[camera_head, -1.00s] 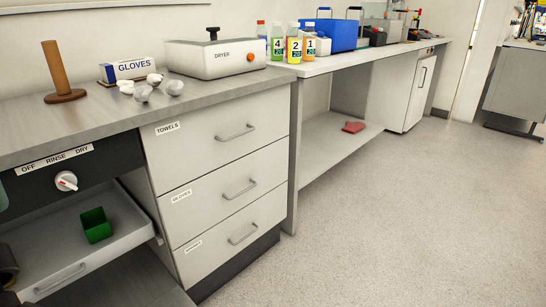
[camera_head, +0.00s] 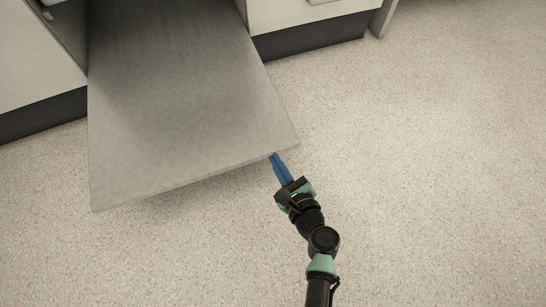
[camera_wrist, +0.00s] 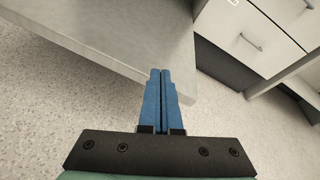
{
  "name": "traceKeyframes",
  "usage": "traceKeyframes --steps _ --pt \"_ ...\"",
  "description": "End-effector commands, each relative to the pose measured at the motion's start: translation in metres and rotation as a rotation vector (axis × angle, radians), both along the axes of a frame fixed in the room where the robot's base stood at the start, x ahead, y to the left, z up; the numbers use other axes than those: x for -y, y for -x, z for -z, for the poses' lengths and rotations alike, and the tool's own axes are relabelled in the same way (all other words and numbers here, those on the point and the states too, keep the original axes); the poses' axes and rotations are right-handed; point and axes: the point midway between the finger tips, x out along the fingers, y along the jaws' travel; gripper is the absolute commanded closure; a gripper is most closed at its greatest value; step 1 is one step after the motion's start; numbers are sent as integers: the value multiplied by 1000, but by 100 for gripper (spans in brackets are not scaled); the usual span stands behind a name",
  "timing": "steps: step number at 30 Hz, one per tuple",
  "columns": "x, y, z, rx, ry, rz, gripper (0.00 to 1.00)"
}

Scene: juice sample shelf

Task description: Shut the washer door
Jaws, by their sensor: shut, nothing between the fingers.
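The washer door (camera_head: 180,110) is a flat grey panel, swung down open and standing out level above the floor in the head view. It also shows at upper left in the wrist view (camera_wrist: 110,35). My gripper (camera_head: 273,156) has blue fingers, shut together with nothing between them. Its tips are at the door's outer edge, close to the outer right corner. I cannot tell whether they touch the door. In the wrist view the fingertips (camera_wrist: 160,72) overlap the door's edge in the picture.
White drawer cabinets with a dark plinth (camera_head: 310,36) stand right of the door. Another pale cabinet front (camera_head: 30,60) is on the left. A drawer handle (camera_wrist: 250,42) shows in the wrist view. The speckled floor (camera_head: 430,150) in front and to the right is clear.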

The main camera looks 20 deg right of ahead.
Motion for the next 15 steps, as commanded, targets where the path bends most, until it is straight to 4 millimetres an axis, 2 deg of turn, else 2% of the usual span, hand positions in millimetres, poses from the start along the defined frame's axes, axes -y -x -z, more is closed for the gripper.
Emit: traceKeyframes --steps 1,3,6,10,15 --pt "0 22 37 -36 -118 59 100" --pt "-1 42 62 -63 -239 121 100" --pt "-1 57 80 -82 -335 173 100" --pt "-2 54 87 -85 -362 187 100" --pt "-2 28 98 -83 -357 181 100"
